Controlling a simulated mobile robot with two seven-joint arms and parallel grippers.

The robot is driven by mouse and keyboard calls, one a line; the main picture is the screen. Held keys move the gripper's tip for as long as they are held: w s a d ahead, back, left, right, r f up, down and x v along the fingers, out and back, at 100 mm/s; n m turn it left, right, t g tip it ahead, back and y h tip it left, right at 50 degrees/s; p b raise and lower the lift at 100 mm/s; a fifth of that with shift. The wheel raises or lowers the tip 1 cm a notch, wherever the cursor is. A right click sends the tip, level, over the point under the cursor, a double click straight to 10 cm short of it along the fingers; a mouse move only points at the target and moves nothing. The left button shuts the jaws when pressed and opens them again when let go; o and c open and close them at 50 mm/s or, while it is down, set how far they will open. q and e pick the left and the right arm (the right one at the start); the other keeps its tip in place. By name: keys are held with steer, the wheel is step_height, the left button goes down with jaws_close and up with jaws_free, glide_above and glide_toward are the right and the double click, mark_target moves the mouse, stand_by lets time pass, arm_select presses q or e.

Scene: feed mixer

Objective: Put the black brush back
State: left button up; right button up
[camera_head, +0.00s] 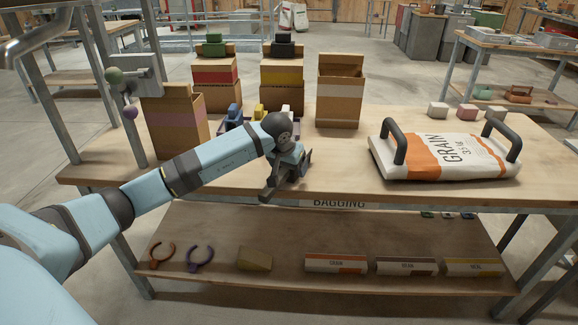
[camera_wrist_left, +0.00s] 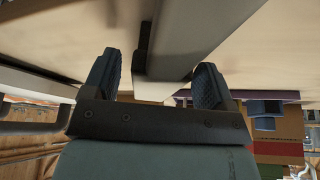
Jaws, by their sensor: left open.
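A black block-like object (camera_head: 283,46) sits on top of the yellow-striped carton (camera_head: 282,78) at the back of the table; I cannot tell if it is the brush. My left gripper (camera_head: 270,190) is above the table's front middle, in front of the cartons, with its jaws open. In the left wrist view, a grey bar with a dark strip (camera_wrist_left: 185,45) lies beyond and between the open fingers (camera_wrist_left: 152,82). I cannot tell what this bar is or whether it touches them. My right gripper is not in view.
A tray with blue (camera_head: 235,113) and yellow pieces stands behind my left wrist. An open carton (camera_head: 340,92) stands right of it. A grain sack (camera_head: 447,157) with black handles lies at the right. Hooks, a wedge (camera_head: 254,259) and small sacks lie on the lower shelf.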

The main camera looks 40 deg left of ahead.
mark_target(282, 172)
arm_select(q)
steer(key=p+v, duration=0.1)
steer(key=v, duration=1)
steer(key=shift+w, duration=0.1)
steer(key=s+d+f+n+g+h, duration=0.1)
steer(key=s+d+f+h, duration=0.15)
steer(key=d, duration=0.35)
steer(key=s+d+f+n+h, duration=0.2)
steer(key=d+h, duration=0.1)
steer(key=d, duration=0.2)
steer(key=s+d+f+n+g+h, duration=0.1)
steer(key=s+d+f+h, duration=0.15)
steer(key=d, duration=0.35)
steer(key=s+d+r+n+t+h, duration=0.2)
steer(key=s+d+n+t+h, duration=0.35)
steer(key=d+n+h, duration=0.85)
steer(key=s+a+f+m+t+y, duration=0.1)
steer(key=s+a+f+m+y, duration=0.2)
steer(key=s+f+m+y, duration=0.4)
steer(key=s+a+f+m+t+y, duration=0.2)
steer(key=s+f+m+y, duration=0.6)
steer(key=m, duration=0.7)
step_height(282, 172, down, 4)
steer(key=shift+s+a+r+m+y, duration=0.15)
steer(key=shift+a+m+y, duration=0.15)
steer(key=shift+a+y, duration=0.7)
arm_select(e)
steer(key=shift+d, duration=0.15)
